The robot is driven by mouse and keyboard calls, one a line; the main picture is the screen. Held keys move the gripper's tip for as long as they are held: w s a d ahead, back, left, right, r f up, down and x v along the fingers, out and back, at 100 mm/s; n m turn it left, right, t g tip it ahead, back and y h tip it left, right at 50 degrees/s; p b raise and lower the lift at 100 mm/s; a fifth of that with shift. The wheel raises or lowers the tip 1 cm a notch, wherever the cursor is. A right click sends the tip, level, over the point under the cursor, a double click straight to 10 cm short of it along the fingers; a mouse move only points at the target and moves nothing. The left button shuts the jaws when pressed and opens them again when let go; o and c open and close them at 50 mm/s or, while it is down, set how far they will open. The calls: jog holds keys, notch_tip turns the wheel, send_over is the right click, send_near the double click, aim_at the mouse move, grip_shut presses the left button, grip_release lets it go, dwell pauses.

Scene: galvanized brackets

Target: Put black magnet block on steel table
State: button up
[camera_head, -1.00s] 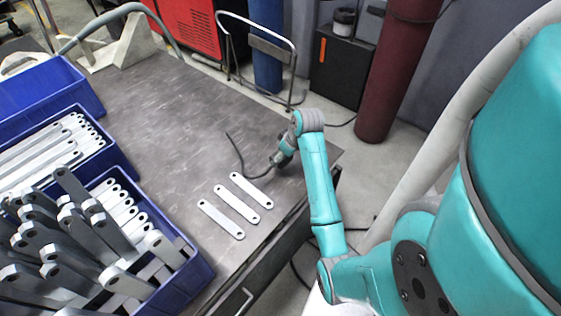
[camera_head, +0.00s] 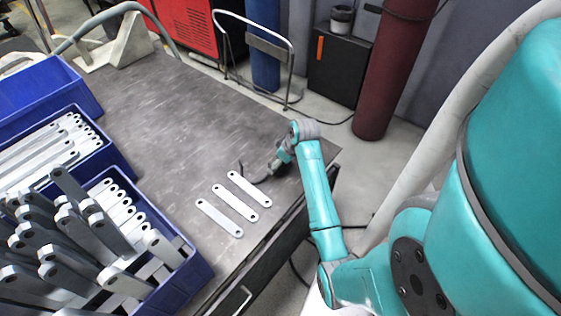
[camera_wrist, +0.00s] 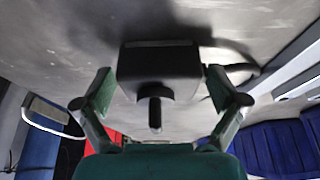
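The black magnet block (camera_wrist: 158,62) sits between the two green-padded fingers of my gripper (camera_wrist: 160,88) in the wrist view. A dark round peg sticks out from its near side. In the head view my gripper (camera_head: 272,169) is low over the table's right part, and the block is too small and dark there to make out clearly. A thin dark curved line shows beside it.
Three flat galvanized brackets (camera_head: 235,203) lie in a row just in front of my gripper. Blue bins (camera_head: 193,272) with many brackets fill the table's left side. The table's right edge is close to my gripper. The table's middle and back are clear.

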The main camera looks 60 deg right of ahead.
jog(key=shift+r, duration=0.15)
jog(key=v, duration=1.2)
jog(key=a+f, duration=0.3)
jog(key=a, duration=0.1)
jog(key=w+a+f+t, duration=0.1)
jog(key=a+f, duration=0.2)
jog(key=a, duration=0.1)
jog(key=w+a+f+t+h, duration=0.1)
jog(key=a+f, duration=0.2)
jog(key=a, duration=0.2)
jog(key=s+a, duration=0.1)
jog(key=a, duration=0.2)
jog(key=s+a+f+t, duration=0.1)
jog(key=a, duration=0.3)
jog(key=s+a+f+t+h, duration=0.1)
jog(key=s+a, duration=0.1)
jog(key=a, duration=0.2)
jog(key=shift+f, duration=0.1)
jog(key=s+a+r+n+t+y, duration=0.2)
jog(key=s+a+r+t, duration=0.4)
jog(key=s+a+r, duration=0.8)
jog(key=s+r+y, duration=0.1)
jog(key=s, duration=0.3)
jog(key=shift+n+t, duration=0.3)
jog(key=shift+a+r, duration=0.1)
